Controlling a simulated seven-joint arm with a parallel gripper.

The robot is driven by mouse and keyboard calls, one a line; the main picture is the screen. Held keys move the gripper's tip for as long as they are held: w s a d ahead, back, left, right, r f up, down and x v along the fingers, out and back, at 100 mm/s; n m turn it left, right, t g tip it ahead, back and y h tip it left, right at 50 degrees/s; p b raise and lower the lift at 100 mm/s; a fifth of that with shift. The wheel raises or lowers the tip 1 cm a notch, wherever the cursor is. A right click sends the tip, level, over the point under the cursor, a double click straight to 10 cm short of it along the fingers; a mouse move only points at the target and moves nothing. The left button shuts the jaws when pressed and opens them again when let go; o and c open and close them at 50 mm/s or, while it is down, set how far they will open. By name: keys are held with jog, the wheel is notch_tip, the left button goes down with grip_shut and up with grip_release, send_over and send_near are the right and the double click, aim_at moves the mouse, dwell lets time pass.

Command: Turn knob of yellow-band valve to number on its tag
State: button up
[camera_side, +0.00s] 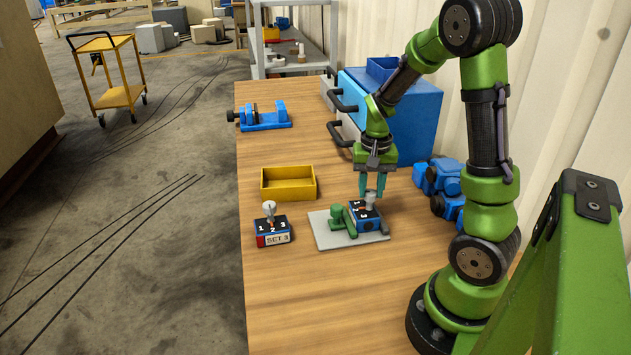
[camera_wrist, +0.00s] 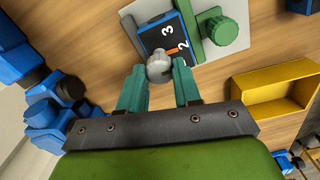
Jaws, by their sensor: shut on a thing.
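A blue valve block (camera_side: 367,225) with a black numbered top sits on a grey plate (camera_side: 325,232), beside a green clamp (camera_side: 338,214). My gripper (camera_side: 371,192) points down over it, shut on its grey knob (camera_side: 370,202). In the wrist view the knob (camera_wrist: 160,68) lies between the fingertips (camera_wrist: 160,82); an orange pointer (camera_wrist: 174,51) points near the 2, and a 3 shows further off. No yellow band or tag is visible on this valve. A second valve (camera_side: 272,230), left, has a red band, a tag reading SET 3 and a free knob.
A yellow open bin (camera_side: 288,185) stands behind the two valves. Several blue valve-like parts (camera_side: 440,182) lie to the right, near a blue drawer cabinet (camera_side: 400,110). A blue vise (camera_side: 262,116) stands further back. The bench front is clear.

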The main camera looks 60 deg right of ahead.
aim_at(371, 191)
jog(key=m, duration=0.4)
jog(key=shift+m, duration=2.6)
jog(key=o, duration=1.1)
jog(key=shift+c, duration=0.2)
notch_tip(371, 191, up, 17)
